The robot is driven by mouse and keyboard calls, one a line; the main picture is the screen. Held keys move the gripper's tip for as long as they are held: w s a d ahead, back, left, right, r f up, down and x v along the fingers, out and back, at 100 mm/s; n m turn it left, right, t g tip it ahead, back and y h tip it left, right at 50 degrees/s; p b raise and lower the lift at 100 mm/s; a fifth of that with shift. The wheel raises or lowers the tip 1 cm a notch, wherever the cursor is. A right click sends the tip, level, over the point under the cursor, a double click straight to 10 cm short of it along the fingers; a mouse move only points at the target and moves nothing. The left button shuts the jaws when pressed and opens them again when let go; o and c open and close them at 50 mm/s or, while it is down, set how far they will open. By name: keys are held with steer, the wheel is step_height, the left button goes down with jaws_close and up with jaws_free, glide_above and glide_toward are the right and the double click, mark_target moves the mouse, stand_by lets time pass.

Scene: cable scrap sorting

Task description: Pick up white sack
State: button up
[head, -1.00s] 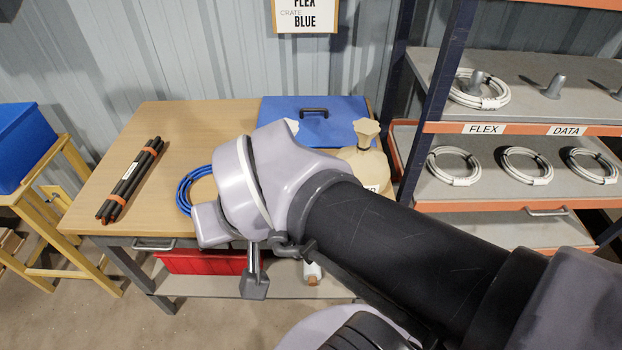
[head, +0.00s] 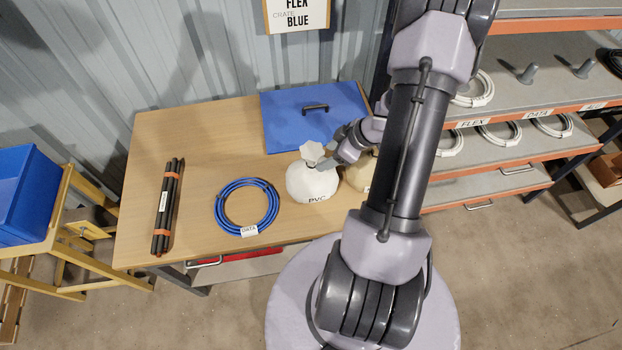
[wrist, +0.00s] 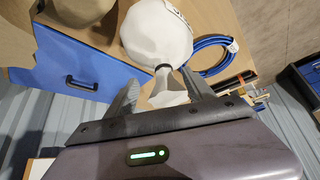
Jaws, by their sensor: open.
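The white sack (head: 312,184), marked PVC, stands upright on the wooden table in front of the blue lid. Its neck is tied with a dark band and its top flares out. My gripper (head: 322,161) is at the sack's neck, coming from the right and back. In the wrist view the white sack (wrist: 155,35) lies just beyond my open gripper (wrist: 161,76), with the tied neck and flared top between the two fingers. I cannot tell whether either finger touches it.
A beige sack (head: 358,175) stands close on the right, partly hidden by my arm. The blue lid (head: 290,112) with a dark handle lies behind. A blue cable coil (head: 222,213) and a bundle of black rods (head: 167,205) lie left on the table (head: 215,150). A shelf rack stands right.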

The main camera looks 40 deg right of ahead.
mark_target(312, 171)
steer(key=b+x, duration=0.1)
steer(key=x, duration=0.1)
steer(key=b+x, duration=0.1)
steer(key=x, duration=0.1)
steer(key=a+b+x, duration=0.1)
steer(key=x, duration=0.2)
steer(key=shift+w+r, duration=0.25)
steer(key=shift+w, duration=0.15)
steer(key=shift+r, duration=0.15)
jaws_close()
